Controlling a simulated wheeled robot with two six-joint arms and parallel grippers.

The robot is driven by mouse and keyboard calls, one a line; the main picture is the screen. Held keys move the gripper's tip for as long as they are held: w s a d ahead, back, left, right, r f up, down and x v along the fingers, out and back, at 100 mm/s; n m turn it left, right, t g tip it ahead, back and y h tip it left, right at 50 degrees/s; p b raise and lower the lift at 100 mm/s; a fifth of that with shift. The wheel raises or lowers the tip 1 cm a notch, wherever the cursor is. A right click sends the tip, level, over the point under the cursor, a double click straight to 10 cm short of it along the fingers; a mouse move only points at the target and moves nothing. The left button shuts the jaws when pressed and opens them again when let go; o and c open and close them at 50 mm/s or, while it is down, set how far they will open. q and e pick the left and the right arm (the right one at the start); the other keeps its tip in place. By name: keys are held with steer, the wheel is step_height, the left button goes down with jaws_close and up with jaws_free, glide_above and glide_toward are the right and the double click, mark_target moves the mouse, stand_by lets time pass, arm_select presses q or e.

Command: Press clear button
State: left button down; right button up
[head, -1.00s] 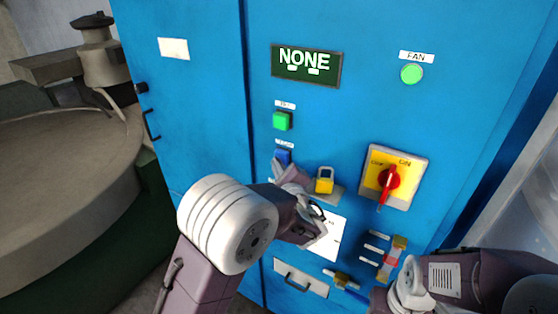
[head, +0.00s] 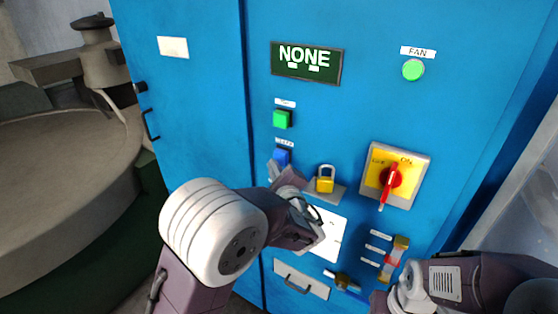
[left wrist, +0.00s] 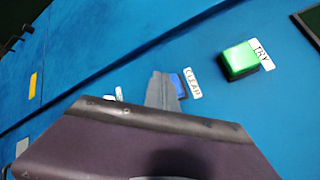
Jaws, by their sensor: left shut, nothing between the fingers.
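The clear button is a blue square button (head: 282,157) on the blue cabinet front, below the green try button (head: 282,119). In the left wrist view the blue button (left wrist: 179,86) shows beside its CLEAR label (left wrist: 193,83), partly hidden by my finger. My left gripper (head: 275,171) is shut and empty, its tips just below the blue button in the head view. In the left wrist view its grey fingertip (left wrist: 160,91) overlaps the button's edge. I cannot tell whether it touches. My right arm shows at the lower right, but its fingers are not in view.
A dark display reading NONE (head: 306,62) is above the buttons. A yellow padlock (head: 325,180) hangs just right of my left gripper. Further right are a red rotary switch on a yellow plate (head: 391,176) and a green fan light (head: 413,70).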

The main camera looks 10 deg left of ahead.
arm_select(q)
steer(key=s, duration=0.1)
steer(key=s+a+b, duration=0.1)
steer(key=s, duration=0.1)
steer(key=s+b, duration=0.1)
steer(key=shift+s+a, duration=0.35)
stand_by(0.5)
